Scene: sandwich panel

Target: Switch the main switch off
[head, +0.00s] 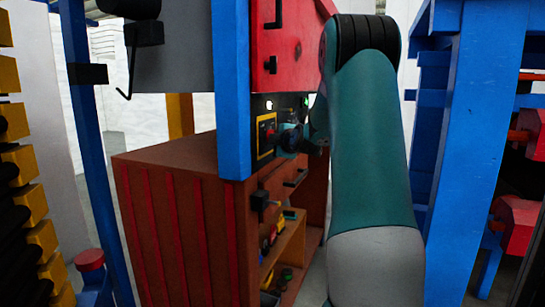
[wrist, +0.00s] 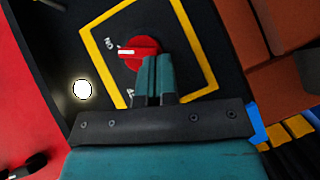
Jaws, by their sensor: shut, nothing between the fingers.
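The main switch is a red rotary knob (wrist: 136,48) inside a yellow square outline (wrist: 97,64) on a black panel (wrist: 60,22). Its white mark points left in the wrist view, close to the "ON" lettering (wrist: 109,44). Another label below the knob is mostly hidden. My gripper (wrist: 157,62) is shut and empty, its teal fingertips over the knob's lower right edge; I cannot tell whether they touch it. In the head view my gripper (head: 284,141) is at the yellow-framed switch plate (head: 263,147), which it partly covers.
A white lamp (wrist: 82,89) glows beside the switch. A red panel (head: 285,40) is above, and a blue post (head: 230,90) stands just left of the switch. A brown cabinet (head: 175,210) with shelves is below. Blue racks (head: 455,130) stand at the right.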

